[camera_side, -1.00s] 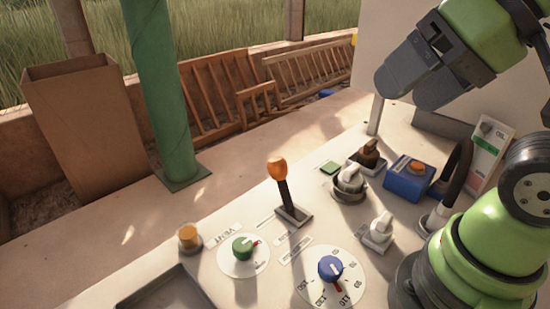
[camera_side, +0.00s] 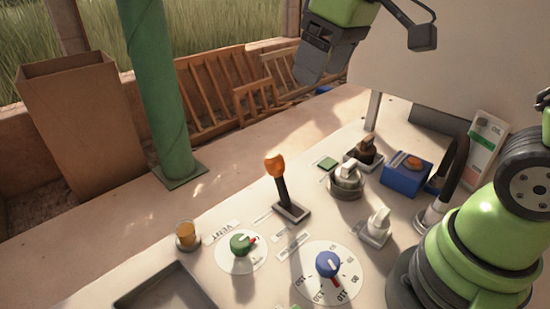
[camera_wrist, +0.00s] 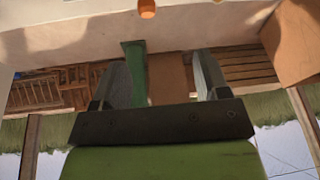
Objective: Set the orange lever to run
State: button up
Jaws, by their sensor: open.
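The orange-topped lever (camera_side: 281,188) stands on a small grey base near the middle of the panel in the side view, its handle tilted slightly to the left. Small labels lie beside its base, too small to read. My gripper (camera_side: 307,78) is high at the top of the side view, above and behind the lever and clear of it. In the wrist view my gripper (camera_wrist: 165,75) is open, with nothing between its fingers. An orange piece, perhaps the lever's knob (camera_wrist: 147,9), shows at the top edge there.
A green dial (camera_side: 241,244), a blue dial (camera_side: 328,264) and an amber button (camera_side: 187,235) are in front of the lever. White and brown switches and a blue box (camera_side: 405,174) stand to its right. A green post (camera_side: 165,90) rises behind left.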

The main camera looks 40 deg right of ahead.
jog(key=w+f+n+g, duration=0.2)
jog(key=w+f, duration=0.2)
jog(key=w, duration=0.1)
jog(key=n+g+h, duration=0.1)
jog(key=n, duration=0.2)
send_over(275, 155)
notch_tip(275, 155, down, 7)
jog(key=shift+d+f, duration=0.1)
jog(key=shift+f+n+g, duration=0.3)
jog(key=shift+f, duration=0.35)
notch_tip(275, 155, down, 9)
jog(key=shift+c, duration=0.3)
